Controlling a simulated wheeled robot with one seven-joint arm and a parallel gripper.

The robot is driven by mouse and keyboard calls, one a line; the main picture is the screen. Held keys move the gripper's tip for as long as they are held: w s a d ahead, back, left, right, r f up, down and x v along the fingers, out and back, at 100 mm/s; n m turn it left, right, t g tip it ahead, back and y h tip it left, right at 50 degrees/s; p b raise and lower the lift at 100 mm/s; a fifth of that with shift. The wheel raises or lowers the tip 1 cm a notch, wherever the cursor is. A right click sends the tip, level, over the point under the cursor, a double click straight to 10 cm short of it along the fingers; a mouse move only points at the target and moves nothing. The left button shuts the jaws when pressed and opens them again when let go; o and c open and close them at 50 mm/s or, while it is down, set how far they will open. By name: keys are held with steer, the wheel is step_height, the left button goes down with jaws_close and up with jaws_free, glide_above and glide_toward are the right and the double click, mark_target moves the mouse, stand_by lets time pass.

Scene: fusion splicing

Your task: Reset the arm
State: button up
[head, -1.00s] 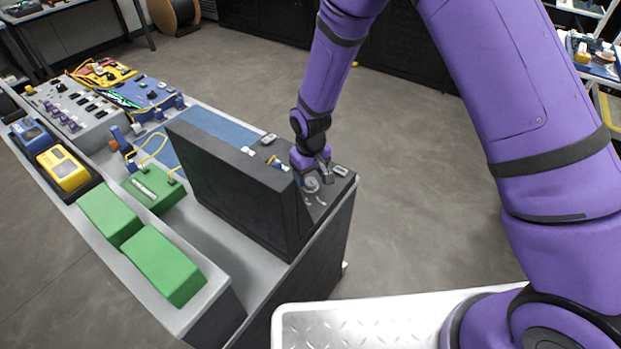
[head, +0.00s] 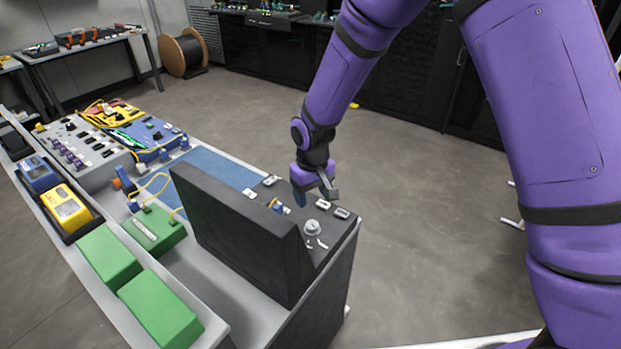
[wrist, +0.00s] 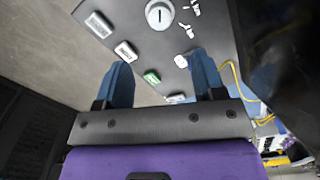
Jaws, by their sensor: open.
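My purple arm reaches down from the top right in the head view. My gripper (head: 316,190) hangs just above the black control panel (head: 325,262) at the bench's right end. In the wrist view my gripper (wrist: 162,82) has its two blue fingers apart with nothing held between them. The panel carries a round knob (head: 312,227), which also shows in the wrist view (wrist: 159,14).
A tall black upright panel (head: 235,235) stands left of the control panel. Green boxes (head: 160,310), a yellow device (head: 67,208), a blue device (head: 40,175) and a tool board (head: 140,125) line the bench. Open floor (head: 430,220) lies to the right.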

steer(key=s+d+r+m+t, duration=0.1)
steer(key=s+d+r, duration=0.2)
steer(key=d+r, duration=0.7)
steer(key=s+d+r+m+t, duration=0.25)
steer(key=d+r, duration=0.25)
steer(key=r, duration=0.9)
steer(key=s+d+r, duration=0.3)
steer(key=s+d, duration=0.1)
steer(key=s, duration=0.3)
steer(key=s+d+r+m+t, duration=0.1)
steer(key=s+d+r, duration=0.2)
steer(key=s, duration=0.4)
steer(key=s+d+r+m, duration=0.1)
steer(key=s+d+r, duration=0.2)
steer(key=s+d, duration=0.2)
steer(key=shift+s+t, duration=0.35)
steer(key=shift+s, duration=0.65)
steer(key=shift+m, duration=0.25)
